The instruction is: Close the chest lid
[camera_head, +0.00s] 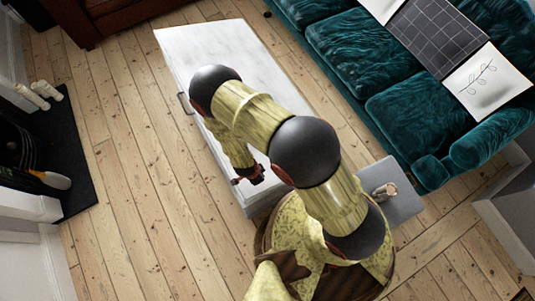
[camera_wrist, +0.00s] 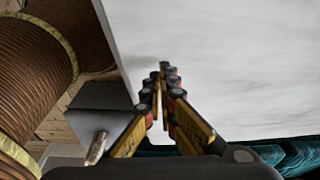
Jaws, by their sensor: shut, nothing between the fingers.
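The chest (camera_head: 225,192) is a long, pale box with a whitish, streaked lid (camera_head: 190,50) and a dark handle on its left side. In the head view the lid looks flat over the box; I cannot tell whether a gap is left under it. My arm covers part of the chest. My gripper (camera_head: 250,176) is shut and empty, over the near end of the chest. In the wrist view the fingertips (camera_wrist: 163,68) are together in front of the broad white lid surface (camera_wrist: 230,60). Whether they touch it cannot be told.
A teal sofa (camera_head: 365,55) stands along the right of the chest. A small grey table (camera_head: 402,207) with a small object on it stands at the near right. A dark hearth (camera_head: 75,150) is at the left. Floorboards (camera_head: 120,120) left of the chest are clear.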

